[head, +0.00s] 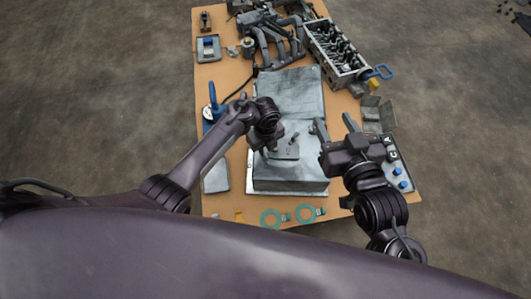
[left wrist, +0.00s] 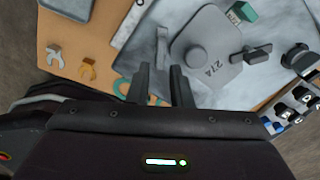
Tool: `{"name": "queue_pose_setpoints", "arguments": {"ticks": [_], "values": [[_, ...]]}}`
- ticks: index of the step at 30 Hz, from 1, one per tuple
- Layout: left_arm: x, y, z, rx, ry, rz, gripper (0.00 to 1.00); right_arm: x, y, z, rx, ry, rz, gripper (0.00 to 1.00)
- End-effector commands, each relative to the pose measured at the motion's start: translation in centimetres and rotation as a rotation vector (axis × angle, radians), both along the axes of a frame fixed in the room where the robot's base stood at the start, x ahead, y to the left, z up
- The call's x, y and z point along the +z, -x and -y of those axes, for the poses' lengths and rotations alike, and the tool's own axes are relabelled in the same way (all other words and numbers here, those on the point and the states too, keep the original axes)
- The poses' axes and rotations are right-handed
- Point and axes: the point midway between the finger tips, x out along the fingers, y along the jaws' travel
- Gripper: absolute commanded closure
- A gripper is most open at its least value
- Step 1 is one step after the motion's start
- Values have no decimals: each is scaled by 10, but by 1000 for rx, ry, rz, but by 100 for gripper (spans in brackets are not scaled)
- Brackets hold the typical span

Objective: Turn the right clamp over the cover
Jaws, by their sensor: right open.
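The grey cover (head: 288,153) lies on the metal housing (head: 290,172). In the left wrist view the cover (left wrist: 212,72) shows a round knob and the marking 274. A dark clamp (left wrist: 252,54) sits at its right edge, with one end close to or just over the rim; I cannot tell which. My left gripper (head: 272,148) is over the cover's left side in the head view. In the left wrist view its fingers (left wrist: 160,85) are apart, with a grey upright piece beyond the gap. My right gripper (head: 335,126) is open beside the housing's right side; it partly hides that edge.
A labelled tray with blue knobs (head: 400,175) stands at the right. Green rings (head: 271,218) lie at the front edge. A cylinder head (head: 336,50) and manifold parts (head: 268,35) fill the back. A blue-handled tool (head: 213,98) stands at the left.

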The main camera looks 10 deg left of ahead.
Motion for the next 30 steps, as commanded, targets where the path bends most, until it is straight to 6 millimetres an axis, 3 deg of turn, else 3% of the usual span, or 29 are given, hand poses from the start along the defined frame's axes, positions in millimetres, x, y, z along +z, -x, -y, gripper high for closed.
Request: {"name": "queue_pose_setpoints", "arguments": {"ticks": [9, 18, 24, 30], "values": [[-18, 0, 0, 1, -1, 1, 81, 69, -12, 2, -15, -120, 297, 53], [-33, 0, 0, 0, 0, 1, 81, 129, -5, 9, -25, -228, 560, 53], [-38, 0, 0, 0, 0, 1, 81, 153, 2, 13, -27, -273, 668, 53], [-39, 0, 0, 1, 0, 1, 81, 160, 5, 14, -28, -286, 700, 53]]}}
